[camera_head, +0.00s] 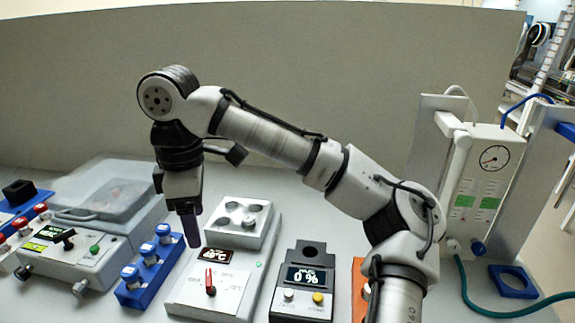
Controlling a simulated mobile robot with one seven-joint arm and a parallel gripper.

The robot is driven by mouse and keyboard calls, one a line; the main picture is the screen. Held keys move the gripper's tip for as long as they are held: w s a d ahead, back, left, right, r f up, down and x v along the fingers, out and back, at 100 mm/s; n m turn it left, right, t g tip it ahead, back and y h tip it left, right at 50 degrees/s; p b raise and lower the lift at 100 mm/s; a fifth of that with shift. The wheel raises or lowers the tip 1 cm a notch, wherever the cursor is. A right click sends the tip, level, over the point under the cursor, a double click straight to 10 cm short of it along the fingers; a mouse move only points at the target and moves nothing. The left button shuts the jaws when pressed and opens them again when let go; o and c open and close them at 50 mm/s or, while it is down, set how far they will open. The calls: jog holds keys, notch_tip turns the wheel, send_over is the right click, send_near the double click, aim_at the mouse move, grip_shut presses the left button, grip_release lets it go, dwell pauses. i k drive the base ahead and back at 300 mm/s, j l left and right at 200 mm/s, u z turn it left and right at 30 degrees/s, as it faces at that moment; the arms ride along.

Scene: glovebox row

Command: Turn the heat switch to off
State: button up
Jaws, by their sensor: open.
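A white box with a dark display (217,255) that seems to end in °C stands in front of me. On its sloped front panel (232,291) is a rotary switch (210,283) with a red pointer that points roughly up, away from me. I take this for the heat switch; its label is too small to read. My gripper (192,236) hangs pointing down, above and left of the switch, near the box's left edge in the picture. It is apart from the switch and holds nothing that I can see. The fingers overlap from this side, so the gap is hidden.
A blue rack (150,272) with capped vials stands left of the box. Farther left is a grey unit (80,260) with a clear lid and a black lever. A dark 0 % unit (303,290) stands right. A gauge cabinet (482,185) and green hose (500,308) are far right.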

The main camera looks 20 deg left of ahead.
aim_at(208, 276)
jog(key=k, duration=1)
